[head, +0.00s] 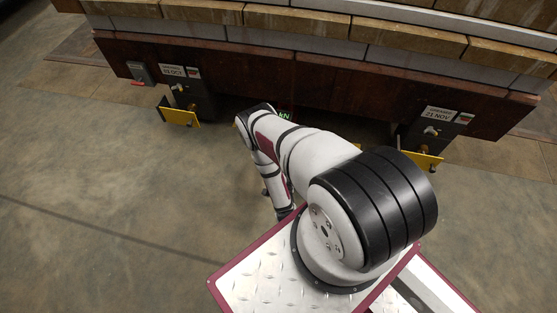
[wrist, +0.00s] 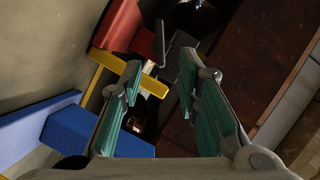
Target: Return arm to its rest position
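My arm (head: 300,155) reaches forward from my base toward a dark brown beam, then bends down and back. In the head view my gripper is mostly hidden by the arm. In the wrist view my gripper (wrist: 159,72) shows two fingers with teal pads, spread apart with a gap between them. Nothing is held in the gap. Beyond the fingertips are a yellow bar (wrist: 151,85) and a thin grey metal rod (wrist: 162,42); whether the fingers touch them I cannot tell.
The dark brown beam (head: 240,70) runs across under stacked blocks. Black fixtures with yellow brackets (head: 180,112) (head: 424,160) hang at left and right. A green display (head: 286,115) is partly behind the arm. A red block (wrist: 122,24) and blue block (wrist: 75,128) show in the wrist view. Left floor is clear.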

